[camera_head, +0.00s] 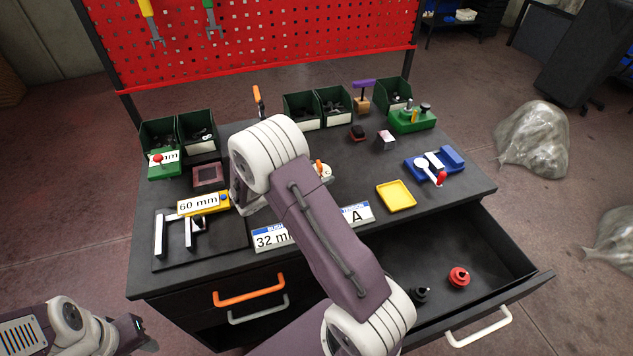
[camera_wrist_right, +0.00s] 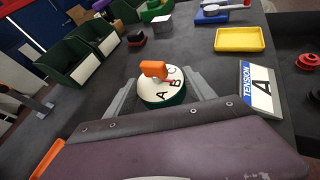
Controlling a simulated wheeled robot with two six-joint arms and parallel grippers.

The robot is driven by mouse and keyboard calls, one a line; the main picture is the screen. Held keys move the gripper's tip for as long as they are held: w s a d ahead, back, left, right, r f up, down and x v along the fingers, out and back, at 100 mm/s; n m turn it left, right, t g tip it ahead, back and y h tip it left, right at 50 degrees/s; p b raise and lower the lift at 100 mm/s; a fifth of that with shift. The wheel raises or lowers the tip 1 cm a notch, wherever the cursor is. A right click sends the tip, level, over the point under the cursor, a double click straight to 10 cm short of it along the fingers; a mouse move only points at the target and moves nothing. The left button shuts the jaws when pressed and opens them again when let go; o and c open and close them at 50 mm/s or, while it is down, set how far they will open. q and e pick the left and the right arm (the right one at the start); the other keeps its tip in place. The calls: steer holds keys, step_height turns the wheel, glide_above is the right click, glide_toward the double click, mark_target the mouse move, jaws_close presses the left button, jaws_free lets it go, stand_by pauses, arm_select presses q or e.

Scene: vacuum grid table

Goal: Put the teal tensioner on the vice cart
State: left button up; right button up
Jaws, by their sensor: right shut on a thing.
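The teal tensioner (camera_wrist_right: 158,92) is a round dial with a dark teal body, a white lettered top and an orange knob. My right gripper (camera_wrist_right: 163,84) is shut on it, with one grey finger on each side. In the head view the tensioner (camera_head: 326,171) shows only in part behind my right arm, over the middle of the bench top. I cannot tell whether it touches the surface. My left gripper (camera_head: 138,335) is low at the left edge, away from the bench, and its jaws are unclear. I cannot clearly make out a vice cart.
The dark bench (camera_head: 272,258) has a front right drawer (camera_head: 460,250) pulled open, holding a red part and a black part. A yellow tray (camera_head: 396,195), a blue clamp (camera_head: 448,158), green bins (camera_head: 301,110) and a TENSION A label (camera_wrist_right: 259,90) are on top.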

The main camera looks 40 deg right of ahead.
steer(key=f, duration=0.4)
steer(key=shift+w, duration=0.2)
steer(key=shift+s, duration=0.15)
